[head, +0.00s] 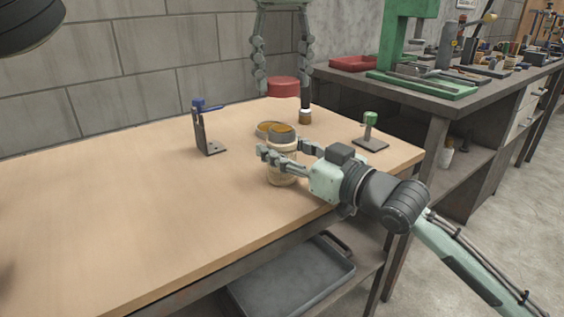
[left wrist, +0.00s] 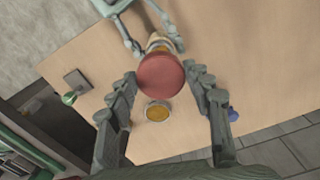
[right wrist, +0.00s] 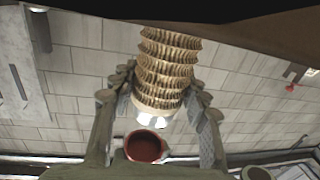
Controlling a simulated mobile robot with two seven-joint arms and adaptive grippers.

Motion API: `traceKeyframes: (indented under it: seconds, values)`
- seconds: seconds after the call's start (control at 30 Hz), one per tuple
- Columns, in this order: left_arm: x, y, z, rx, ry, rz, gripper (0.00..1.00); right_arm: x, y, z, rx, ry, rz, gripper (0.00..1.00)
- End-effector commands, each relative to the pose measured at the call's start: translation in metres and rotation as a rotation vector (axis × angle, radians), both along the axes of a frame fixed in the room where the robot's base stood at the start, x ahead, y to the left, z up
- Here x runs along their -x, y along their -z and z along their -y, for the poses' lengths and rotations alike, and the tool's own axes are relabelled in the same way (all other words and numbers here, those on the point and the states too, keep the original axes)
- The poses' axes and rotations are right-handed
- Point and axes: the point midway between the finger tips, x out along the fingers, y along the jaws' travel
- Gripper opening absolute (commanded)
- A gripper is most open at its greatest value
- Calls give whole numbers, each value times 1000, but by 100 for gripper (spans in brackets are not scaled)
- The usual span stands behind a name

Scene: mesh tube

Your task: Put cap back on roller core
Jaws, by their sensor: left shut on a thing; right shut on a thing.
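My left gripper (head: 283,80) is shut on a round red cap (head: 283,87), held in the air beyond the roller core. The cap also fills the space between the fingers in the left wrist view (left wrist: 160,76). My right gripper (head: 280,155) is shut around the roller core (head: 282,174), a pale ribbed tube near the table's front right. The right wrist view shows its tan ribs (right wrist: 165,70) and whitish end between the fingers. The cap's hollow underside (right wrist: 147,147) shows there, apart from the core. The left wrist view shows the cap partly covering the core.
Round grey tins with orange contents (head: 268,128) stand just behind the core. A dark-handled brush (head: 305,117) is at the back. A bracket with a blue clamp (head: 205,135) stands left; a green-knobbed stand (head: 370,135) stands right. The left side of the wooden table (head: 100,200) is clear.

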Motion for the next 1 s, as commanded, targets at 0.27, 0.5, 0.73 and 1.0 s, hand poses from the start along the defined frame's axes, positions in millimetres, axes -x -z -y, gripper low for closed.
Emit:
traceKeyframes:
  seconds: [0.27, 0.5, 0.73, 1.0]
  values:
    - [0, 1, 0, 0, 0, 0, 39, 0, 0, 0, 0, 0, 0, 0]
    - [1, 33, -1, 0, 1, -2, 39, 0, 0, 0, 0, 0, 0, 0]
    - [1, 50, 0, 0, 0, 1, 39, 0, 0, 0, 1, 0, -1, 0]
    - [1, 50, 0, 1, 0, 1, 39, 0, 0, 0, 1, 0, -1, 0]
